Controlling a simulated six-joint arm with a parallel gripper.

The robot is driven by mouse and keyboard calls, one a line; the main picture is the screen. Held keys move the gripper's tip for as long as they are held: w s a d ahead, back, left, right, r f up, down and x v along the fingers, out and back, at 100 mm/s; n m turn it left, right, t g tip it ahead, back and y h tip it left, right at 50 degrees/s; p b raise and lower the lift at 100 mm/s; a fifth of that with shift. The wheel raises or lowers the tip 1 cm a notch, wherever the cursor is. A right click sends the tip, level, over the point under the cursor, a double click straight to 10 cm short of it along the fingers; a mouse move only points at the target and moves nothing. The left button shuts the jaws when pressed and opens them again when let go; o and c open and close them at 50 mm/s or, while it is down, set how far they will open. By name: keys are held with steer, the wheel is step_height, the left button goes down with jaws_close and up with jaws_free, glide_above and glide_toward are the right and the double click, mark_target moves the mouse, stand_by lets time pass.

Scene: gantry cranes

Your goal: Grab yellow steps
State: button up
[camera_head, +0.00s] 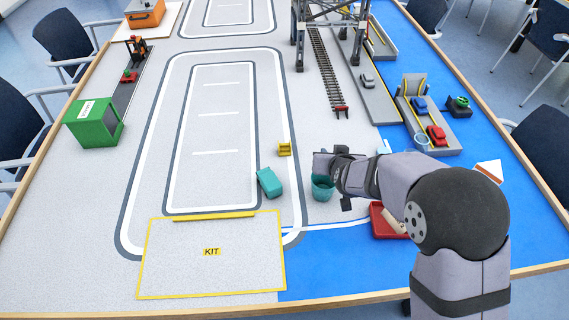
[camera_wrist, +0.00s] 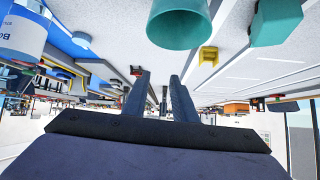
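The yellow steps (camera_head: 285,149) are a small yellow block on the grey mat, just right of the inner road loop. They also show in the wrist view (camera_wrist: 208,55), right of my fingers and apart from them. My gripper (camera_head: 320,163) is to the right of the steps in the head view, close to a teal bucket (camera_head: 322,190). In the wrist view my gripper's two dark fingers (camera_wrist: 160,80) stand apart with nothing between them. The head view does not show the fingers clearly.
A teal block (camera_head: 269,182) lies below the steps. A yellow-edged KIT area (camera_head: 211,270) is at the front. A red tray (camera_head: 388,222) lies beneath my arm. A green container (camera_head: 95,122) stands at left, a crane (camera_head: 300,30) at the back. The road loop's middle is clear.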

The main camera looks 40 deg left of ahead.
mark_target(279, 145)
steer(key=s+a+f+y+b, duration=0.1)
steer(key=s+a+f, duration=0.1)
steer(key=a, duration=0.2)
steer(key=s+a+f+n+t+y+b, duration=0.1)
steer(key=a+f, duration=0.1)
steer(key=a, duration=0.2)
steer(key=s+a+f+b, duration=0.2)
steer(key=a, duration=0.2)
steer(key=shift+s+a+f+n+y, duration=0.3)
steer(key=shift+a+y, duration=0.1)
steer(key=shift+s+a+t, duration=0.3)
steer(key=shift+a, duration=0.15)
steer(key=shift+x, duration=1)
steer(key=shift+w, duration=0.15)
steer(key=shift+p+x, duration=0.85)
steer(key=shift+x, duration=1.65)
steer(key=shift+c, duration=0.6)
jaws_close()
